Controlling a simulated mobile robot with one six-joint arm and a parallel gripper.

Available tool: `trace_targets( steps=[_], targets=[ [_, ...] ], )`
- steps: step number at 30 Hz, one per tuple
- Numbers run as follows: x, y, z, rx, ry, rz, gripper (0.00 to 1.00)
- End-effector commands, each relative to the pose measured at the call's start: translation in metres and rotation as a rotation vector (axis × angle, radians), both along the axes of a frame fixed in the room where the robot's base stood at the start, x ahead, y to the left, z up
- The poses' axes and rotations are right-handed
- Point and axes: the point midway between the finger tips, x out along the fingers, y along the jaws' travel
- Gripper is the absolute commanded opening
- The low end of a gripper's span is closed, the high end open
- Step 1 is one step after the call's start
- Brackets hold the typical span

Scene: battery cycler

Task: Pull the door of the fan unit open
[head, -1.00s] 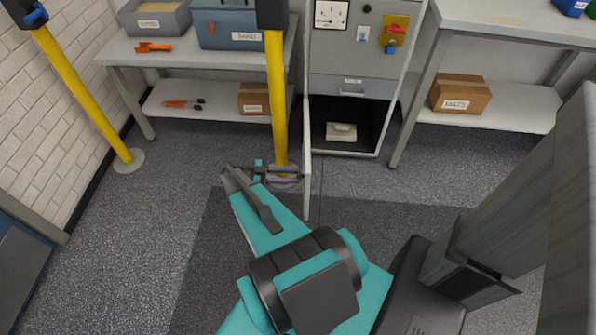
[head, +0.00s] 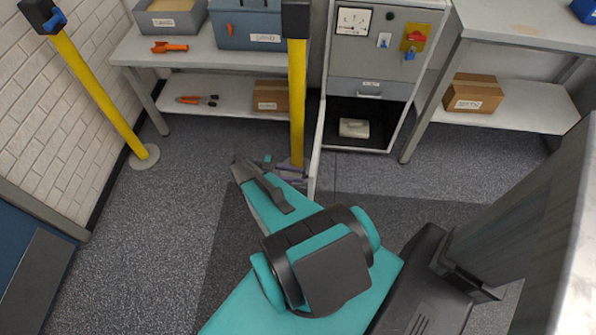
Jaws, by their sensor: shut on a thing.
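The fan unit (head: 345,62) is a grey cabinet at top centre, with a gauge, switches, a drawer and a dark lower compartment. Its door (head: 318,155) stands open, swung out from the left side towards me and seen nearly edge-on. My gripper (head: 268,172) is at the door's outer face, to the left of its free edge. It is shut on what looks like the door handle (head: 291,169), a thin purplish bar. The fingers and my arm hide part of the grip and the door's lower end.
A yellow post (head: 297,110) stands close behind my gripper, left of the door. Another yellow post (head: 100,95) stands by the brick wall. Benches (head: 190,58) flank the cabinet. A small pale box (head: 354,128) lies in the compartment. Floor to the left is clear.

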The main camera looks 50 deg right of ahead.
Motion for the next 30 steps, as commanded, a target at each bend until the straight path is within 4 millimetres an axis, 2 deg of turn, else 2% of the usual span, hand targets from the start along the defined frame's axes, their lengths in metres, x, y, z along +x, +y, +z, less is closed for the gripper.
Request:
trace_targets(
  steps=[15, 16, 19, 30],
  targets=[
    [0.0028, 0.0060, 0.0010, -0.002, 0.002, 0.004, 0.00],
    [0.0030, 0.0061, 0.0011, -0.002, 0.002, 0.004, 0.29],
    [0.0034, 0.0063, 0.0009, -0.002, 0.002, 0.005, 0.46],
    [0.0037, 0.0060, 0.0015, -0.001, 0.000, 0.007, 0.46]
  ],
)
